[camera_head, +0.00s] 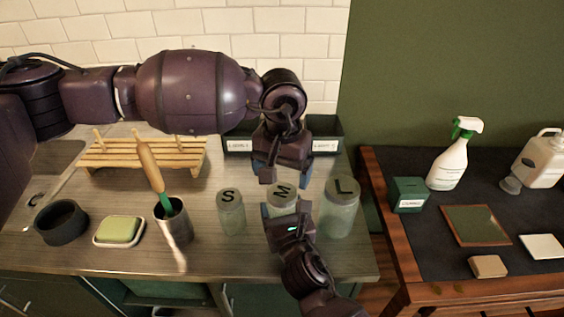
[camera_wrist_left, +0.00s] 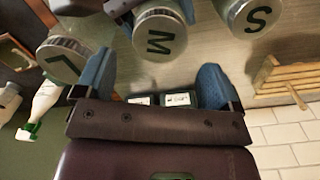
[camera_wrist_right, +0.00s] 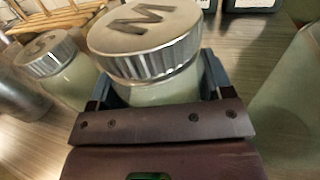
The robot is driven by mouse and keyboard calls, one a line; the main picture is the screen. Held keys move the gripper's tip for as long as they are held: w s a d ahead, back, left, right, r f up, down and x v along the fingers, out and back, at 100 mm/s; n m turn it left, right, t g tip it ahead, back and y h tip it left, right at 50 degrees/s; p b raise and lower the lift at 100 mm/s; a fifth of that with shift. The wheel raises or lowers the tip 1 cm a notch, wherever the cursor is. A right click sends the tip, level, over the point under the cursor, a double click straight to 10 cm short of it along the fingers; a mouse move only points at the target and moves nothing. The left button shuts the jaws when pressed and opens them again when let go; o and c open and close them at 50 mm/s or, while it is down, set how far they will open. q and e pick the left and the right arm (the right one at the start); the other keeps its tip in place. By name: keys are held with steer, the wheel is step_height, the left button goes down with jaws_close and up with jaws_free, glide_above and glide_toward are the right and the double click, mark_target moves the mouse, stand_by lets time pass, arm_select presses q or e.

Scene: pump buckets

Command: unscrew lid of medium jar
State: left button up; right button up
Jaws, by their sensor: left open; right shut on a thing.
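The medium jar (camera_wrist_right: 165,93) is pale glass with a ribbed metal lid marked M (camera_wrist_right: 145,42); the lid sits on top of it. In the head view the M lid (camera_head: 283,192) shows between my two grippers, which hide much of the jar. My right gripper (camera_head: 287,212) is shut on the jar body below the lid, from the front. My left gripper (camera_head: 283,177) is open, pointing down just behind and above the lid. In the left wrist view the M lid (camera_wrist_left: 160,32) lies ahead of the open fingers, with nothing between them.
The small S jar (camera_head: 231,212) stands left and the large L jar (camera_head: 339,207) close on the right. A utensil cup (camera_head: 173,224), soap dish (camera_head: 119,232) and black bowl (camera_head: 61,222) stand farther left. A wooden rack (camera_head: 145,152) and labelled dark boxes (camera_head: 325,135) are behind.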

mark_target(282, 192)
arm_select(q)
steer(key=shift+f, duration=2.5)
steer(key=c, duration=0.9)
steer(key=n, duration=0.5)
steer(key=shift+c, duration=0.2)
steer(key=n, duration=0.5)
steer(key=shift+n, duration=0.4)
steer(key=n, duration=0.9)
steer(key=shift+r+n, duration=0.1)
steer(key=shift+n, duration=0.3)
